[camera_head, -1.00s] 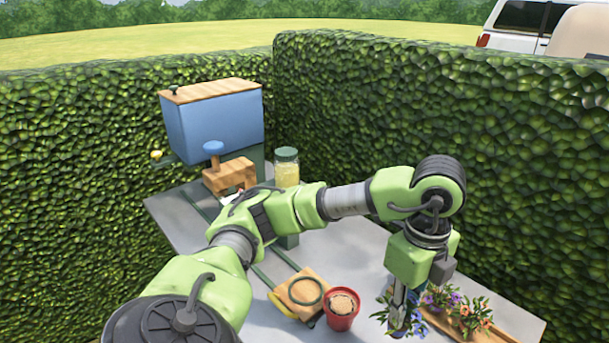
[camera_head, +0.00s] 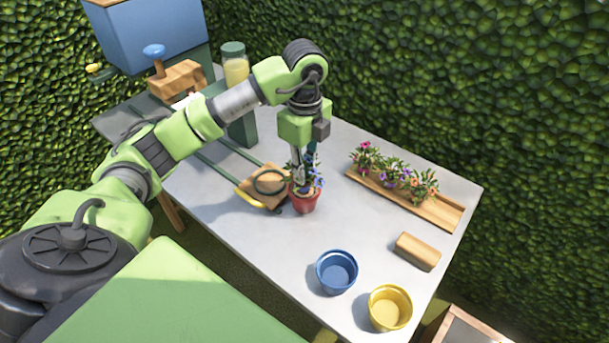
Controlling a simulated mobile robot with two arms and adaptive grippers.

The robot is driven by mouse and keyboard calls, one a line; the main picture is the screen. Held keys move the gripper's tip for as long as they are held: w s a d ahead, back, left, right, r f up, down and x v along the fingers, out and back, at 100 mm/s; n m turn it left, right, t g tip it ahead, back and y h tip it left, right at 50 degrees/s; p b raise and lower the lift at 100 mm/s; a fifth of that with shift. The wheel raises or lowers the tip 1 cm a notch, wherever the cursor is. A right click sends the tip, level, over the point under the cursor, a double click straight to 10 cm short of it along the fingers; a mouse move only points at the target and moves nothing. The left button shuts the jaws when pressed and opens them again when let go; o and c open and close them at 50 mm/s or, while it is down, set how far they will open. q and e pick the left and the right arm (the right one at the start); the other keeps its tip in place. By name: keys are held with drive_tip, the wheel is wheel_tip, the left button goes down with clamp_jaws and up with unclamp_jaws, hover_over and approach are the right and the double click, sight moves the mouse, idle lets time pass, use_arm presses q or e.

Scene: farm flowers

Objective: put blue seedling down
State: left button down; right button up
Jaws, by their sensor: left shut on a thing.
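My left gripper (camera_head: 300,184) points straight down over the red pot (camera_head: 304,204) and is shut on the blue seedling (camera_head: 317,176). The seedling is upright, its leaves and blue flowers at the pot's mouth. Its root end is hidden, so I cannot tell whether it touches the soil. The red pot stands on the grey table (camera_head: 245,230), beside a small wooden board with a dark ring (camera_head: 270,182). My right gripper is out of view.
A wooden tray (camera_head: 440,213) holds several pink, purple and orange seedlings. A blue pot (camera_head: 337,272), a yellow pot (camera_head: 390,307) and a wooden block (camera_head: 418,251) stand nearer the front. A jar (camera_head: 235,68) is behind my arm. The table's middle is clear.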

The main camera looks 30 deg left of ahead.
use_arm(q)
drive_tip(key=w+f, duration=0.1)
drive_tip(key=f, duration=0.1)
drive_tip(key=w+a+f+p, duration=0.1)
drive_tip(key=f, duration=0.1)
drive_tip(key=f+p, duration=0.1)
drive_tip(key=f, duration=0.1)
drive_tip(key=shift+w+a+f, duration=0.3)
drive_tip(key=shift+w+a, duration=0.05)
drive_tip(key=shift+w, duration=0.05)
drive_tip(key=shift+f, duration=0.2)
drive_tip(key=shift+f, duration=0.25)
drive_tip(key=c, duration=1.9)
unclamp_jaws()
drive_tip(key=shift+r, duration=0.1)
